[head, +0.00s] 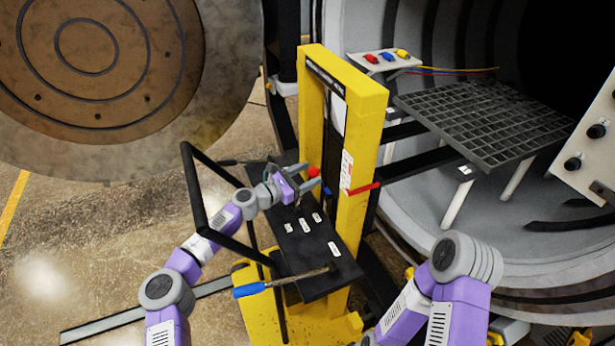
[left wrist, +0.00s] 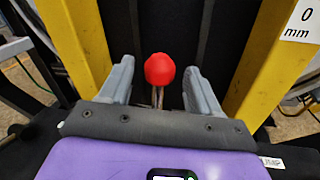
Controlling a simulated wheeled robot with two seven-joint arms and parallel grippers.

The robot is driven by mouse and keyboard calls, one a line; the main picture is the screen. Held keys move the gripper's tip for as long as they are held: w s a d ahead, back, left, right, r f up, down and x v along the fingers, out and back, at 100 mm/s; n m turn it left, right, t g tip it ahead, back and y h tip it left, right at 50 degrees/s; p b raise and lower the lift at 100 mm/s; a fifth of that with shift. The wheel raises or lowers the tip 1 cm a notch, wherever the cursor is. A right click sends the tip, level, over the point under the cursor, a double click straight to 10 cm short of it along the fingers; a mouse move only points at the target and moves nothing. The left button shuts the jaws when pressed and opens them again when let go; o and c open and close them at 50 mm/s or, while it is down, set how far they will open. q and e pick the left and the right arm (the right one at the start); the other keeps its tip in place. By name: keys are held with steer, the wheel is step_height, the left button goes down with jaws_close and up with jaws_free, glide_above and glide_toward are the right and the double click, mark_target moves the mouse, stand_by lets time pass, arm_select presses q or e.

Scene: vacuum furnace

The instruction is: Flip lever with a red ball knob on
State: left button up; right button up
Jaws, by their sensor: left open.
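The red ball knob (head: 313,172) tops a lever on the yellow lift frame (head: 365,90). In the left wrist view the red ball knob (left wrist: 160,69) sits on a thin metal stem. My left gripper (head: 302,178) is open at the knob. In the left wrist view its two grey fingers (left wrist: 158,88) stand on either side of the knob and stem, with gaps on both sides. My right arm shows at the lower right of the head view, but its gripper is not visible.
A grid rack (head: 480,120) stands in the furnace. A black bar frame (head: 193,195) stands beside my left arm.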

arm_select(q)
steer(key=shift+w+d, duration=0.2)
steer(key=shift+d, duration=0.05)
jaws_close()
stand_by(0.3)
